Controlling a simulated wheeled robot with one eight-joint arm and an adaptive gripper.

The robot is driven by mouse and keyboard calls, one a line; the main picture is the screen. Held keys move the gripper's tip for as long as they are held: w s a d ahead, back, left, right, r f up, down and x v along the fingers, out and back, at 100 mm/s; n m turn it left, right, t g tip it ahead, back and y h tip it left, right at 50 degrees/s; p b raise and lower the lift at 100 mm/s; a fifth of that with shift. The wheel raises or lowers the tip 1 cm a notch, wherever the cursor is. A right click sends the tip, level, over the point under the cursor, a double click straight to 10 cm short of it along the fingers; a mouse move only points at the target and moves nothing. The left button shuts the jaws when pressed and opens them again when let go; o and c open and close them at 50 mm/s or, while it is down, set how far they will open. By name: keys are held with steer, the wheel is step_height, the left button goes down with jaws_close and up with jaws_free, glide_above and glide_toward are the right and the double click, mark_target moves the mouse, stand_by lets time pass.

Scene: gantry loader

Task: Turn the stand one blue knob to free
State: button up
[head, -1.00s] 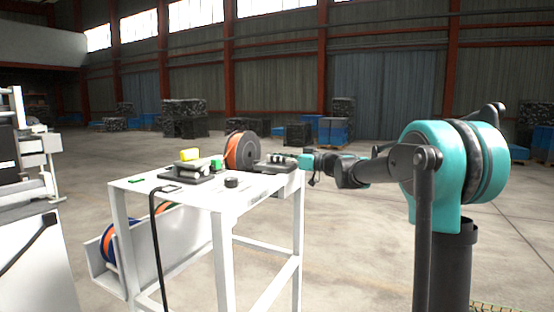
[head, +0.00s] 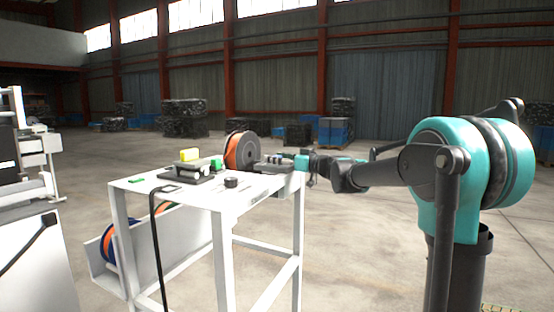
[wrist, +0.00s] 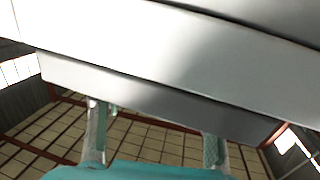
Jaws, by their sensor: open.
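A dark, low stand (head: 272,166) sits at the right end of the white table (head: 196,192) in the head view. A second dark stand (head: 184,173) with a yellow block is farther left. I cannot tell which is stand one, and I cannot make out a blue knob. My gripper (head: 296,162) is at the table's right end, close beside the right-hand stand. In the wrist view my gripper (wrist: 155,128) is open, with two fingers apart and nothing seen between them. A broad pale grey surface (wrist: 190,60) lies close ahead of the fingertips there.
An orange and black spool (head: 240,151) stands upright behind the stands. A small black puck (head: 231,182) and a green piece (head: 136,181) lie on the table. A black cable (head: 156,235) hangs over its front. Open floor (head: 365,240) lies right of the table.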

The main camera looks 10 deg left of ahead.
steer(key=shift+d, duration=0.15)
steer(key=v, duration=1.1)
steer(key=shift+s+d, duration=0.25)
steer(key=shift+d, duration=0.05)
steer(key=shift+f, duration=0.1)
steer(key=s+d+f+m+g+h, duration=0.1)
steer(key=s+d+f+m+h, duration=0.1)
steer(key=s+f, duration=0.5)
steer(key=s+d+f+m+g+h, duration=0.1)
steer(key=s+f+g+h, duration=0.2)
steer(key=f, duration=0.8)
steer(key=s+d+f+m+h, duration=0.2)
steer(key=s+f, duration=0.4)
steer(key=f, duration=0.3)
steer(key=s+d+f+m+g+h, duration=0.1)
steer(key=s+d+f+m+h, duration=0.5)
steer(key=s+d+f, duration=0.8)
steer(key=shift+s+f+m+h, duration=0.3)
steer(key=shift+s+f+h, duration=0.55)
steer(key=shift+h, duration=0.25)
